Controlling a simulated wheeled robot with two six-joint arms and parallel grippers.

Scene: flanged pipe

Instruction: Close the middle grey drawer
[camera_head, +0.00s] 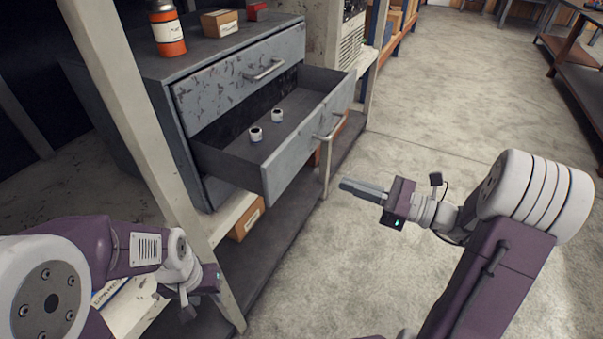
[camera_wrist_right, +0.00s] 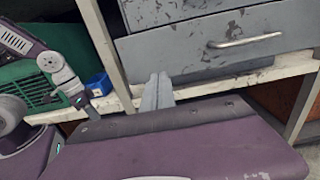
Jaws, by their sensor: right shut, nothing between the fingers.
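The middle grey drawer (camera_head: 292,165) stands pulled out of the scuffed grey cabinet (camera_head: 120,90) in the head view. Two small white items with dark tops (camera_head: 277,115) (camera_head: 255,134) lie inside it. Its bar handle (camera_head: 330,127) is on the front face. A scuffed grey drawer front with a bar handle also shows in the right wrist view. My right gripper (camera_head: 362,191) is shut and empty, in front of the drawer and apart from it; its fingers (camera_wrist_right: 158,92) point towards the cabinet. My left gripper (camera_head: 200,293) is low at the left by a post; its jaws are unclear.
The upper drawer (camera_head: 245,75) is shut. An orange canister (camera_head: 167,30) and a cardboard box (camera_head: 219,22) stand on the cabinet. A pale post (camera_head: 140,130) rises beside my left arm. Another box (camera_head: 246,218) sits below the drawer. The floor (camera_head: 440,100) at the right is clear.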

